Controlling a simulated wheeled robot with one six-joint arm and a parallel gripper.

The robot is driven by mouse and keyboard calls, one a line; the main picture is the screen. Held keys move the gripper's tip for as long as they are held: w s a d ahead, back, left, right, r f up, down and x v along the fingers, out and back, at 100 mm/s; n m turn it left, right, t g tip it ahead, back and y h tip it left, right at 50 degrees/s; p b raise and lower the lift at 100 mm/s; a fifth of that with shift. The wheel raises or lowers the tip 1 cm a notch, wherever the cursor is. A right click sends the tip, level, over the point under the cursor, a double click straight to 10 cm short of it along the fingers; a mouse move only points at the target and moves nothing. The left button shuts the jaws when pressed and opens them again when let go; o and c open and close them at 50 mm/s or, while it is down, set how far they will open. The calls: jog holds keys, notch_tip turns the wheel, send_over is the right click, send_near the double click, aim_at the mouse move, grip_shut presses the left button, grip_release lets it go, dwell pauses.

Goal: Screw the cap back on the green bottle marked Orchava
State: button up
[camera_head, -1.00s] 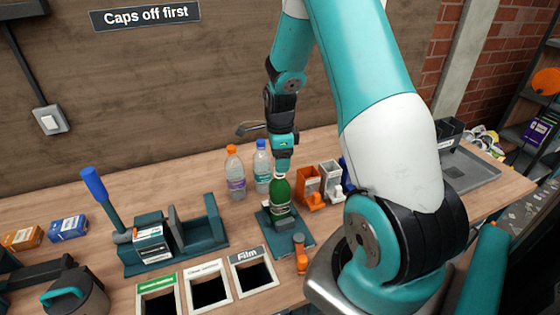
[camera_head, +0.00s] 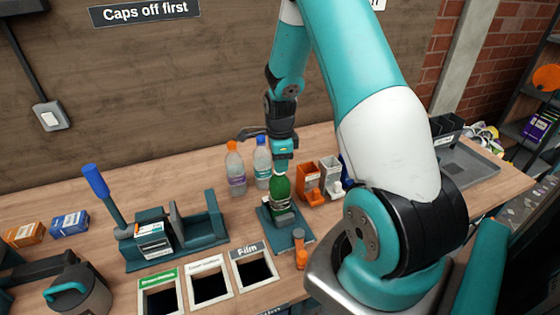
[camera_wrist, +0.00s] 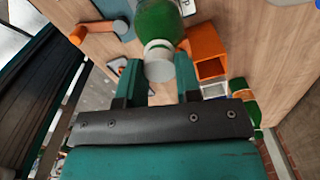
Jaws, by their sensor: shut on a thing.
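The green bottle (camera_head: 280,189) stands upright in a holder on a dark teal base plate (camera_head: 302,236). Its label is too small to read. My gripper (camera_head: 280,171) points down at the bottle's top. In the wrist view my gripper (camera_wrist: 158,80) has its two fingers on either side of a pale grey-white cap (camera_wrist: 159,70) and is shut on it. The cap lines up with the neck of the green bottle (camera_wrist: 157,20). I cannot tell how far down the cap sits on the neck.
An orange-capped bottle (camera_head: 235,170) and a blue-capped bottle (camera_head: 262,165) stand close behind, to the left. An orange holder (camera_head: 309,182) and a grey one (camera_head: 330,174) stand to the right. A teal lever press (camera_head: 175,240) and labelled bin openings (camera_head: 254,272) lie left and in front.

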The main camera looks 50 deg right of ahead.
jog(key=shift+c, duration=1)
jog(key=m, duration=0.5)
jog(key=shift+m, duration=0.3)
jog(key=m, duration=0.4)
jog(key=shift+m, duration=0.4)
jog(key=o, duration=1)
jog(key=shift+c, duration=0.2)
